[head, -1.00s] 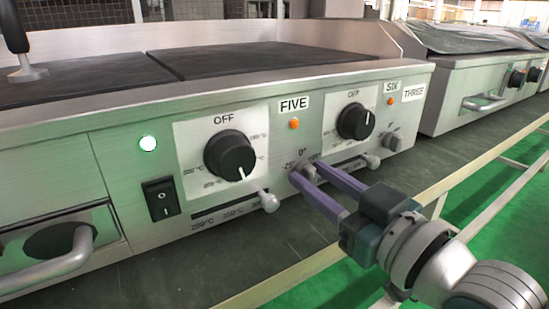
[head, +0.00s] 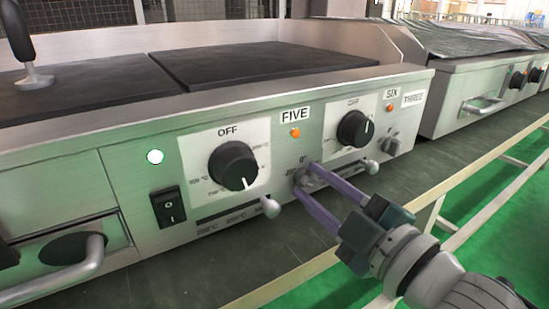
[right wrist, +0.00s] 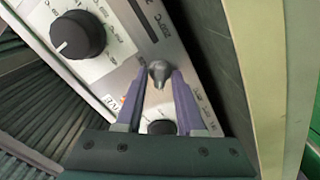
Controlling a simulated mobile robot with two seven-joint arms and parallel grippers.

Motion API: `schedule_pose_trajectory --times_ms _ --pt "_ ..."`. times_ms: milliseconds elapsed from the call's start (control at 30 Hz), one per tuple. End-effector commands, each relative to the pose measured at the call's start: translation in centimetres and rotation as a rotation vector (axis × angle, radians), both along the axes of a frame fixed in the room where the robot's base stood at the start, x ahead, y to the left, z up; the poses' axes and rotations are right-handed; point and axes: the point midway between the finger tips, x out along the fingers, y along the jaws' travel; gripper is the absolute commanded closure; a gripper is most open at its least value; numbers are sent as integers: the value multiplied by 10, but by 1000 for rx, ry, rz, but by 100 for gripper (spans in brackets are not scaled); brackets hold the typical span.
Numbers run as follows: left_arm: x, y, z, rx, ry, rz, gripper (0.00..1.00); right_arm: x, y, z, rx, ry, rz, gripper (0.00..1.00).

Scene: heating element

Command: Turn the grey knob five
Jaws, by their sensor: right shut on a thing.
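The small grey knob five (head: 305,179) is on the steel front panel, below the FIVE label (head: 295,114) and beside the "0°" marking. Most of it is hidden by the fingers in the head view. My right gripper (head: 309,181) has its purple fingers on either side of the knob and is shut on it. In the right wrist view the rounded grey knob (right wrist: 160,72) shows between the fingertips of the right gripper (right wrist: 159,78). My left gripper is in neither view.
Black dials (head: 232,166) and (head: 355,129) flank the knob. A lever (head: 270,207) sticks out at lower left, another (head: 371,167) at right. A second small grey knob (head: 390,145) is further right. A pale rail (head: 447,196) runs in front of the counter.

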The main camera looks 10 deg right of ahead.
Motion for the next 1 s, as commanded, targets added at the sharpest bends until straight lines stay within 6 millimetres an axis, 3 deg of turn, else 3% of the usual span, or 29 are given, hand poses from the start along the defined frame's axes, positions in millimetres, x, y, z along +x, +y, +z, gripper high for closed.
schedule_pose_trajectory --times_ms 767,800,867,1000 --pt "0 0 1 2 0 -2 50 0 0 0 -104 -39 0 100" --pt "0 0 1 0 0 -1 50 0 0 0 -104 -38 1 61" --pt "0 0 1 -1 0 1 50 0 0 0 -103 -38 1 54" --pt "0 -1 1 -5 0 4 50 0 0 0 -103 -38 1 52"
